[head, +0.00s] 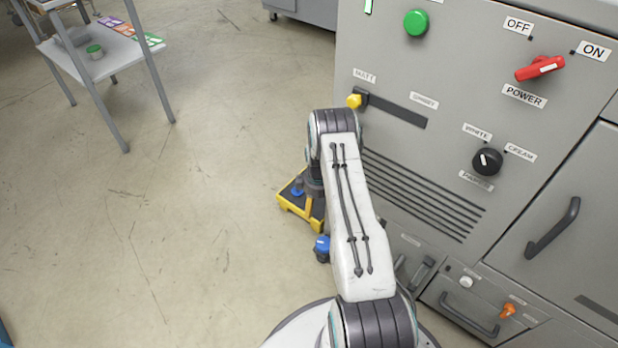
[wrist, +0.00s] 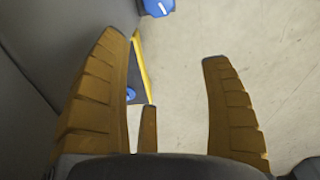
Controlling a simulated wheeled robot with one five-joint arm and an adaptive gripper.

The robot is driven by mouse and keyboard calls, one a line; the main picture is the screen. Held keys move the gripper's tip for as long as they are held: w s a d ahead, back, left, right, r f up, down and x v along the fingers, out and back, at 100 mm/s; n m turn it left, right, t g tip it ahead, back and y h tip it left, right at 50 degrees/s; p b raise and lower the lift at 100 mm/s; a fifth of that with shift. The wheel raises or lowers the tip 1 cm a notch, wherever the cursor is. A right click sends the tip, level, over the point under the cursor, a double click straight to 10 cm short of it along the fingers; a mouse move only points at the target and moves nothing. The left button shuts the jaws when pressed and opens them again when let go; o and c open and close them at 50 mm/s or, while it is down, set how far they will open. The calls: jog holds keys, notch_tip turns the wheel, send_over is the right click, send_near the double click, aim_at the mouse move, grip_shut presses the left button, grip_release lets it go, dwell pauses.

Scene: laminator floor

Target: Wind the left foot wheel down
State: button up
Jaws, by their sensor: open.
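A blue faceted knob (head: 322,247) sits low beside the grey machine, left of my arm; a blue knob (wrist: 158,7) also shows at the top edge of the wrist view. A second, smaller blue knob (head: 297,187) stands on a black and yellow platform (head: 300,208) on the floor. In the wrist view this small knob (wrist: 130,94) shows beside the left finger. I cannot tell which one is the left foot wheel. My gripper (wrist: 164,46) is open and empty, with floor between its fingers.
The grey machine (head: 445,75) fills the right side, with a yellow knob (head: 354,101), green button (head: 416,22), red power switch (head: 540,68) and black selector (head: 487,161). A small shelf table (head: 122,58) stands at upper left. The floor (head: 150,210) at left is clear.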

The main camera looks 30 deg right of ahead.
notch_tip(320, 180, up, 11)
jog(key=w+a+p, duration=0.1)
jog(key=a+p, duration=0.1)
jog(key=p, duration=0.1)
jog(key=shift+r, duration=0.2)
jog(key=shift+w+a, duration=0.1)
